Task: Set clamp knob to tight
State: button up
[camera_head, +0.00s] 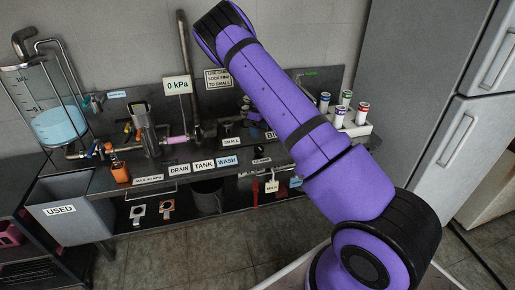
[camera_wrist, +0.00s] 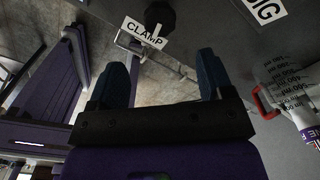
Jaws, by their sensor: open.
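The clamp knob (camera_wrist: 160,14) is a dark, many-sided knob at the top of the wrist view. A white CLAMP label (camera_wrist: 143,33) lies beside it, seen tilted. My gripper (camera_wrist: 160,65) is open, its two dark fingers spread wide with nothing between them. The knob appears beyond the fingertips and apart from them. My purple arm hides part of the bench, and my gripper cannot be made out there.
A red handle (camera_wrist: 262,100) is to the right in the wrist view, near a BIG label (camera_wrist: 264,9). In the head view a grey USED bin (camera_head: 70,215) stands left, a glass tank (camera_head: 55,115) behind it, and several capped bottles (camera_head: 345,105) at right.

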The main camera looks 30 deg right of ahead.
aim_at(259, 147)
notch_tip(259, 147, down, 10)
jog(key=shift+f, duration=0.25)
dwell(0.3)
jog(key=c, duration=0.9)
